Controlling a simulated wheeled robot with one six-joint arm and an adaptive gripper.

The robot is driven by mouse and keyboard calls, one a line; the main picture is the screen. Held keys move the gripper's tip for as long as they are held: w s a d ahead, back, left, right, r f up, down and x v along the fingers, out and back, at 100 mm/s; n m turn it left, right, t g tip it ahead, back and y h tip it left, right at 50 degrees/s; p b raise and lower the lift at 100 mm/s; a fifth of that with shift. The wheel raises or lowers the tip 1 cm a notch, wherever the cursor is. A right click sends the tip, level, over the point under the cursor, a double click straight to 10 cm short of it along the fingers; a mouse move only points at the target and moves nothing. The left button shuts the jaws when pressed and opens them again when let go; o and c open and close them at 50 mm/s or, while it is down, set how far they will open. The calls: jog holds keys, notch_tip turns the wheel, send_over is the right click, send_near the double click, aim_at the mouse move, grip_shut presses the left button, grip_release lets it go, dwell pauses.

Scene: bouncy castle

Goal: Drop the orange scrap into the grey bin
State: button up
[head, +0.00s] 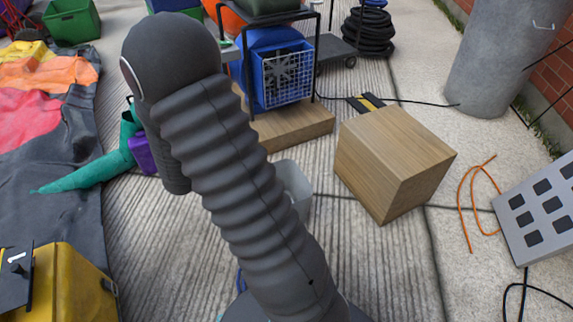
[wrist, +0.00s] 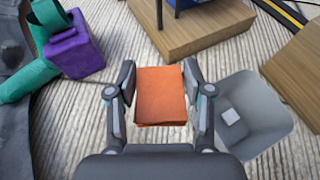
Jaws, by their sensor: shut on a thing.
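The orange scrap (wrist: 161,95) is a flat, roughly square piece in the wrist view. My gripper (wrist: 158,85) is shut on it, with one finger at each side. The grey bin (wrist: 248,112) stands to the right of the scrap in the wrist view, open at the top, with a small pale square inside it. The scrap appears beside the bin's opening, not over it. In the head view the bin (head: 294,188) is partly hidden behind my arm, and the scrap and my gripper's fingers are hidden there.
A wooden block (head: 393,160) stands right of the bin. A low wooden platform (head: 292,127) lies behind it, near a blue fan unit (head: 285,75). A purple block (wrist: 74,46) and teal tube (wrist: 22,82) lie left. An orange cord (head: 463,200) lies on the right.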

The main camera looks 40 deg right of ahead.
jog(key=s+d+f+m+g+h+b, duration=0.1)
jog(key=s+d+f+m+g+h, duration=0.1)
jog(key=s+d+f+m+g, duration=0.4)
jog(key=s+d+f+m+g+h, duration=0.15)
jog(key=d+f, duration=0.25)
jog(key=d, duration=0.4)
jog(key=s+d+f+m+g+h+b, duration=0.1)
jog(key=s+d+f+m+g, duration=0.35)
jog(key=d, duration=0.35)
notch_tip(320, 180, down, 6)
jog(key=b, duration=0.3)
jog(key=shift+a+g, duration=0.15)
jog(key=shift+g, duration=0.15)
jog(key=shift+w+f, duration=0.1)
jog(key=o, duration=0.9)
jog(key=v, duration=1.2)
